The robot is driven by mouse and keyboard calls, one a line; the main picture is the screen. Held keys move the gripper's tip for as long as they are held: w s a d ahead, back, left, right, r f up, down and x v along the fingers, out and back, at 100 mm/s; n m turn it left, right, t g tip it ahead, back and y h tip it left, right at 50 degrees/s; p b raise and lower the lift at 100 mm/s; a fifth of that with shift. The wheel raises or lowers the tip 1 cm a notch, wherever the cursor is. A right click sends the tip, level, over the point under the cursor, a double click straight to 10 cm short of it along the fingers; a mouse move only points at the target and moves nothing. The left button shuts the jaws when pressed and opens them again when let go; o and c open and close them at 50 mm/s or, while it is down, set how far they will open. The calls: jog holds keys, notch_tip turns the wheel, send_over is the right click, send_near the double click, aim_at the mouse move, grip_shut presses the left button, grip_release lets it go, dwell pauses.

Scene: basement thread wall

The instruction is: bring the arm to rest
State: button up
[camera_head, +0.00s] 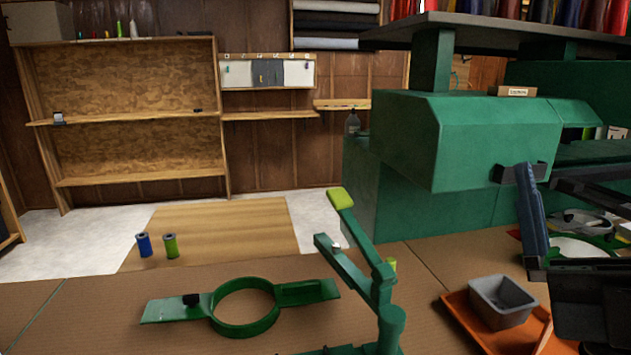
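Dark arm parts that look like mine stand at the right edge, in front of the green machine. They include an upright blue-grey bar and a black block below it. I cannot make out two fingertips among them, so I cannot tell whether my gripper is open or shut, or whether it holds anything. A grey bin (502,302) sits in an orange tray (463,317) just left of the black block. I cannot tell if they touch.
A green hoop frame (246,308) lies on the brown worktop (90,305). A green jointed stand (358,262) rises right of it. Blue (144,245) and green (171,246) spools stand on a wooden board (225,232). A big green machine (440,140) fills the right.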

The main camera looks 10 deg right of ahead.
jog(key=s+a+f+m+g+h+p, duration=0.1)
jog(key=s+a+f+m+g+h, duration=0.1)
jog(key=s+f+m+g, duration=0.4)
jog(key=s+a+f+m+g+h+p, duration=0.1)
jog(key=s+a+f+m+g+h, duration=0.2)
jog(key=f, duration=0.6)
jog(key=s+a+f+m+g+h+p, duration=0.1)
jog(key=s+f+m+g+h, duration=0.1)
jog(key=s+f+m, duration=0.4)
jog(key=s+d+f+g+y, duration=0.1)
jog(key=s+f+g+y, duration=0.1)
jog(key=s+f+g, duration=0.2)
notch_tip(320, 180, down, 2)
jog(key=s+p, duration=0.1)
jog(key=s, duration=0.1)
jog(key=shift+s+d+n, duration=0.3)
jog(key=shift+s+n, duration=0.05)
jog(key=shift+n, duration=0.05)
